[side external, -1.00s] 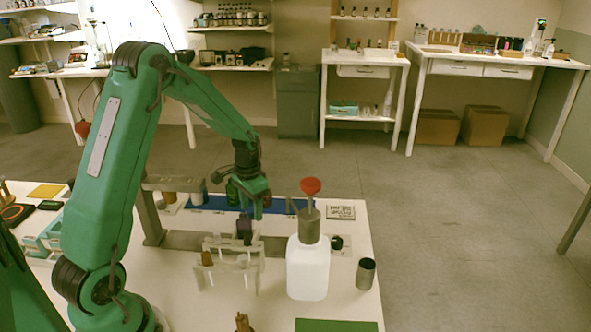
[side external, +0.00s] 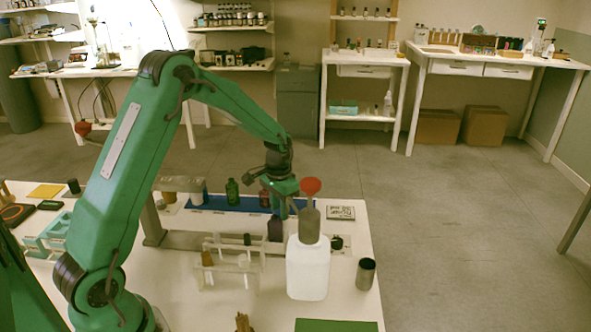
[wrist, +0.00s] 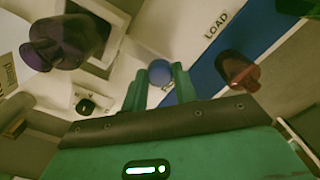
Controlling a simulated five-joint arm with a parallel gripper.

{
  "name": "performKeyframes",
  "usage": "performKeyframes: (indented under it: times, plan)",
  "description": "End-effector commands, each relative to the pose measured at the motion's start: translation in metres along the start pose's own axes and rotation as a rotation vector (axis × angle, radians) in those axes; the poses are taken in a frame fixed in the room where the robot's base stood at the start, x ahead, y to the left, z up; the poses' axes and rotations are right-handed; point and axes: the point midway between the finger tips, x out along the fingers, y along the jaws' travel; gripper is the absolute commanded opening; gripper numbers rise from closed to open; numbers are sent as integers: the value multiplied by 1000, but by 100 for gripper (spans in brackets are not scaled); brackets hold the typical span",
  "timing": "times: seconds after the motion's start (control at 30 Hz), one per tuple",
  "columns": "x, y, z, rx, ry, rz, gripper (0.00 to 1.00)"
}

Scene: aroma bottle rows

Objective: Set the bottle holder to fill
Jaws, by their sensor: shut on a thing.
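My gripper (side external: 284,212) is low over the bench, just left of the red funnel in the side view. In the wrist view its green fingers (wrist: 160,84) are closed around a round blue knob (wrist: 160,71). I cannot see how the knob joins the bottle holder. A dark purple bottle (side external: 275,230) stands at the near side of my gripper; what looks like it shows at upper left in the wrist view (wrist: 62,42). A grey rail (side external: 195,240) runs left of it. The holder itself is mostly hidden.
A white jug (side external: 308,270) under the red funnel (side external: 311,186) is close right. A clear tube rack (side external: 232,262) is in front.

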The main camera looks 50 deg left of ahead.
Motion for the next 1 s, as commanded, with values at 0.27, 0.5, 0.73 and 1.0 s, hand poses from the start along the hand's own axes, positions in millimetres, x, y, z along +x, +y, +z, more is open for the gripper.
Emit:
performKeyframes:
  times: [0.27,0.5,0.73,1.0]
  plan:
    - [-1,26,-26,1,5,-1,0]
    - [-1,28,-28,4,9,-2,0]
    - [-1,27,-27,3,7,-1,51]
    - [-2,26,-26,1,4,-1,51]
